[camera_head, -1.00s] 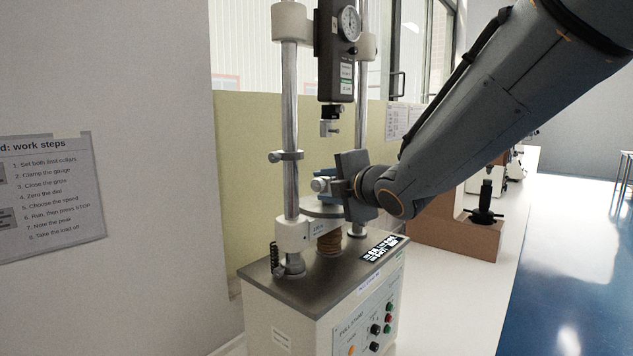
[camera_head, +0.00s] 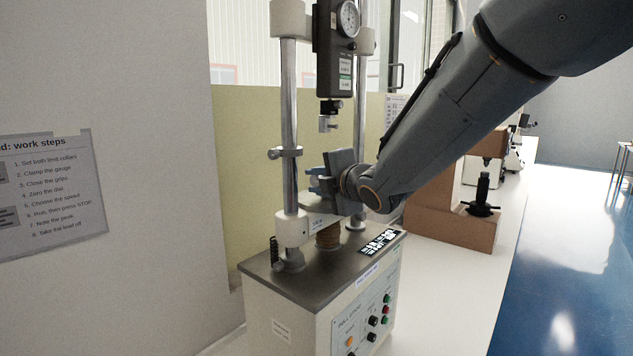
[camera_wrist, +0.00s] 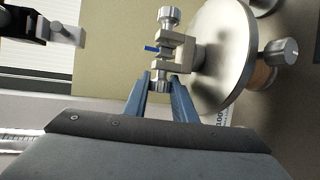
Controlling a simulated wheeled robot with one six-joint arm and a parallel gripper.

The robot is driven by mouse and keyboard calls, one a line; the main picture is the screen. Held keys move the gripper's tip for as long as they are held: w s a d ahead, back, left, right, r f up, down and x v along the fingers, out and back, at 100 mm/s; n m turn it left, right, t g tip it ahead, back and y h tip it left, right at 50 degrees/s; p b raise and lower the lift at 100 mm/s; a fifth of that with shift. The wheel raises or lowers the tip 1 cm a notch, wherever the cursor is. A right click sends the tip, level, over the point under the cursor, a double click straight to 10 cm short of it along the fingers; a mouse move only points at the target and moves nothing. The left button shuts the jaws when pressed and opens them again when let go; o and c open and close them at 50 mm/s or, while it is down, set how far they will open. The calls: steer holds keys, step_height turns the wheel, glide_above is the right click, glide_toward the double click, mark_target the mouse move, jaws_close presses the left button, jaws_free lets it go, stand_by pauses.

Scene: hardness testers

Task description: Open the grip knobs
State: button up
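The lower grip (camera_wrist: 177,48) of the pull stand shows in the wrist view above the round metal plate. It has one silver knob (camera_wrist: 168,16) at the far end and another near knob (camera_wrist: 160,84). A small blue piece (camera_wrist: 151,48) sticks out of its jaws. My gripper (camera_wrist: 161,78) has its blue fingers on both sides of the near knob; I cannot tell whether they touch it. In the head view my gripper (camera_head: 318,182) reaches between the columns and hides the lower grip. The upper grip (camera_head: 328,122) hangs above, under the gauge; it also shows in the wrist view (camera_wrist: 66,33).
Two steel columns (camera_head: 289,120) with collars flank the grips. A dark dial gauge (camera_head: 335,50) hangs above. The round plate (camera_wrist: 225,55) lies right beside my fingers in the wrist view. Control buttons (camera_head: 385,310) are on the front. Other testers (camera_head: 483,195) stand farther along the bench.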

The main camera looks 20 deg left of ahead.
steer(key=shift+f+b, duration=0.15)
steer(key=shift+b, duration=1.45)
steer(key=t+y+b, duration=0.1)
steer(key=b, duration=0.4)
steer(key=shift+m+b, duration=0.3)
steer(key=shift+m, duration=0.1)
steer(key=t+y+b, duration=0.1)
steer(key=y+b, duration=0.1)
steer(key=b, duration=0.5)
steer(key=shift+m+t, duration=0.3)
steer(key=shift+m, duration=0.1)
steer(key=shift+b, duration=0.9)
steer(key=shift+r, duration=0.2)
steer(key=o, duration=0.8)
steer(key=shift+c, duration=0.2)
steer(key=b+v, duration=0.2)
steer(key=v, duration=0.6)
